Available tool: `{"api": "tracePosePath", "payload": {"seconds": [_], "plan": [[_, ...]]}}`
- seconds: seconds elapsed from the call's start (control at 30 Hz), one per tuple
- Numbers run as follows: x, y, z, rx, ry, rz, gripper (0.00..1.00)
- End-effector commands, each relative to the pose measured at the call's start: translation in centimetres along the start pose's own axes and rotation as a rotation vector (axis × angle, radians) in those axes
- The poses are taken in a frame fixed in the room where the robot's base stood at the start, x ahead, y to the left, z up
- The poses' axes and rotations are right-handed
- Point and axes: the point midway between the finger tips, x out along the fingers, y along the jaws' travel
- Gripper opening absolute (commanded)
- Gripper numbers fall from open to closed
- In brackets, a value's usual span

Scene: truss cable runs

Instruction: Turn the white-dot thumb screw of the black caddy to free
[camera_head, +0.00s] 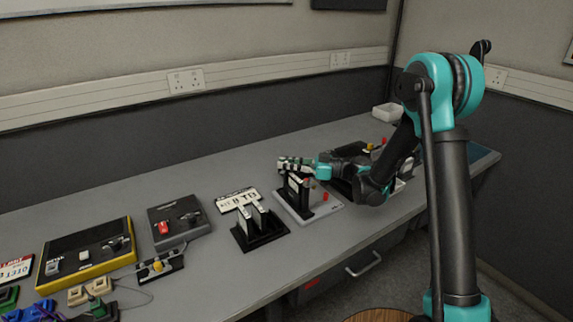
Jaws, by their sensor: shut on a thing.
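My arm reaches over the bench from the right. My gripper (284,163) points left, above and behind a black upright piece (298,190) on a light grey base. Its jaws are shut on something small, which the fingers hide. A black holder (261,238) with two pale upright pieces stands to the left of the gripper, apart from it. I cannot tell for sure which black piece is the caddy. No white dot on a thumb screw can be made out at this size.
Red knobs (325,197) stand on the grey base. A white label plate (238,198), a dark grey box (179,222) and a yellow-edged black case (88,257) lie to the left. A white bin (385,112) is at the back. The bench's front middle is clear.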

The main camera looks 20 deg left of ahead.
Motion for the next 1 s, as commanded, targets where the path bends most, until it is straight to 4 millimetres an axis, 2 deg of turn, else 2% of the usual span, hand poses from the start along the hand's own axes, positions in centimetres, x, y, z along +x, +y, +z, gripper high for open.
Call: {"api": "tracePosePath", "payload": {"seconds": [0.23,0.63,0.67,0.8,0.83,1.0], "plan": [[0.0,-0.1,0.0,0.0,-0.004,0.154,0.0],[-0.07,-0.02,0.02,0.0,-0.004,0.181,0.0],[-0.08,-0.02,0.02,0.0,-0.004,0.181,0.18],[-0.07,-0.02,0.01,0.0,-0.004,0.181,0.35],[-0.07,-0.02,0.01,0.0,-0.004,0.181,0.38],[-0.06,-0.02,0.0,0.0,-0.004,0.18,0.38]]}}
